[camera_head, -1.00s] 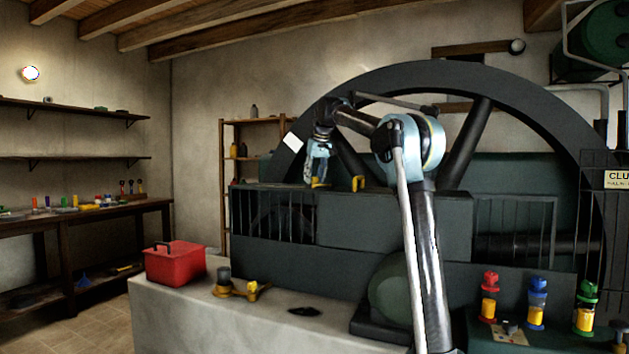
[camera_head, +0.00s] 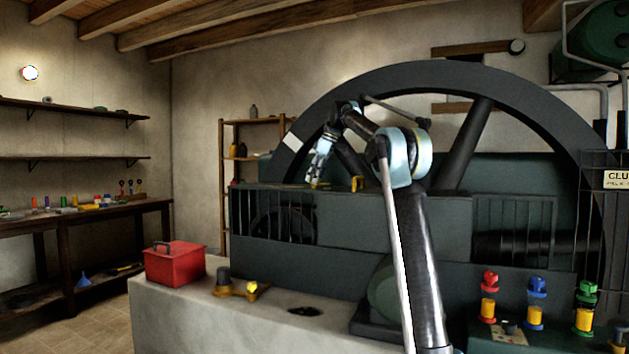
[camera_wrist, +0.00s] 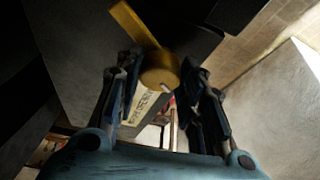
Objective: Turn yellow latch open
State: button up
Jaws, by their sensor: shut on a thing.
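The yellow latch (camera_wrist: 143,22) shows in the wrist view as a flat bar running up and left from a round yellow hub (camera_wrist: 160,75). My gripper (camera_wrist: 157,85) has its two dark fingers on either side of the hub, shut on the latch. In the head view my gripper (camera_head: 315,182) is tilted, its tip down and left, at the top edge of the dark green machine housing (camera_head: 395,222). Only a little yellow of the latch shows there at the fingertips. A second yellow piece (camera_head: 357,184) stands on the housing just to the right.
The big dark flywheel (camera_head: 395,75) rises close behind my arm. Barred guards (camera_head: 514,228) flank the housing. A red toolbox (camera_head: 175,264) and a yellow-based part (camera_head: 236,289) sit on the pale plinth (camera_head: 190,318). A lettered tan plate (camera_wrist: 138,103) lies near the hub.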

jog(key=n, duration=0.2)
jog(key=n+g, duration=0.1)
jog(key=shift+w+n, duration=0.25)
jog(key=shift+n, duration=0.05)
jog(key=shift+n+g, duration=0.8)
jog(key=shift+n, duration=1)
jog(key=o, duration=1.1)
jog(key=shift+w+f, duration=0.1)
jog(key=shift+w, duration=0.05)
jog(key=shift+c, duration=0.2)
jog(key=shift+s, duration=0.2)
